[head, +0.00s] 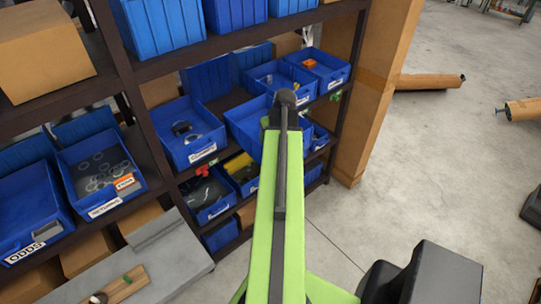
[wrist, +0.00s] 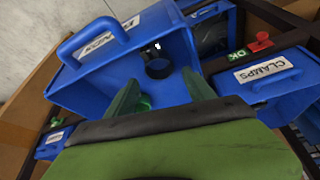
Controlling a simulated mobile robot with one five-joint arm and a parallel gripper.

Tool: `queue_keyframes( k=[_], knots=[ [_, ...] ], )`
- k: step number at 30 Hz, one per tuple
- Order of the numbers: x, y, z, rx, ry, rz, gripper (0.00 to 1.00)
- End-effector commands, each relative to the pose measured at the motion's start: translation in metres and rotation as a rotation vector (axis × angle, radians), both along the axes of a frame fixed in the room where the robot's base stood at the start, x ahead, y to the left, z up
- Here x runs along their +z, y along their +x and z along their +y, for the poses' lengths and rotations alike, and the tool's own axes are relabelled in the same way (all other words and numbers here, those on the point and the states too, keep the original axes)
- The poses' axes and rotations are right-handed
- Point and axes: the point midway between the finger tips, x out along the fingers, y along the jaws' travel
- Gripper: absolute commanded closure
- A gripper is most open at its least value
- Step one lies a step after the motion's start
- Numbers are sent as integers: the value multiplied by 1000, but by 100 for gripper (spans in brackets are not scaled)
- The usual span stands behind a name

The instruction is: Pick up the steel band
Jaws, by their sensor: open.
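A dark, short ring-shaped piece (wrist: 158,67) lies inside a blue bin (wrist: 95,85) in the wrist view. It may be the steel band; it looks nearly black. My gripper (wrist: 160,80) is open, its two green fingers spread over this bin. The dark piece shows between and just beyond the fingertips, with nothing held. How far the fingertips are above it I cannot tell. In the head view my green arm reaches to the blue bin (head: 240,122) on the middle shelf and hides much of it, along with the fingers.
Neighbouring blue bins stand close by, one labelled CLAMPS (wrist: 275,75) with a red knob (wrist: 261,42) near it. The dark rack (head: 130,75) has shelves above and below. A cardboard-coloured post (head: 375,95) stands to the right, with open concrete floor beyond.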

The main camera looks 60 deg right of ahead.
Motion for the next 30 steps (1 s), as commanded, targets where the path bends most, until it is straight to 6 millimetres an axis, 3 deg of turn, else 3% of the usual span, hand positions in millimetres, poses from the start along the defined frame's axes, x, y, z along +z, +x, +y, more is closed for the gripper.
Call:
queue_keyframes(
  k=[1, 10, 19, 26, 30],
  knots=[
    [-19, 4, -3, 0, 0, 0, 38],
    [-27, 8, -6, -1, 0, 0, 38],
    [-73, 19, -17, -2, 0, 0, 38],
    [-70, 20, -17, -2, 0, 0, 38],
    [-70, 20, -17, -2, 0, 0, 53]
  ],
)
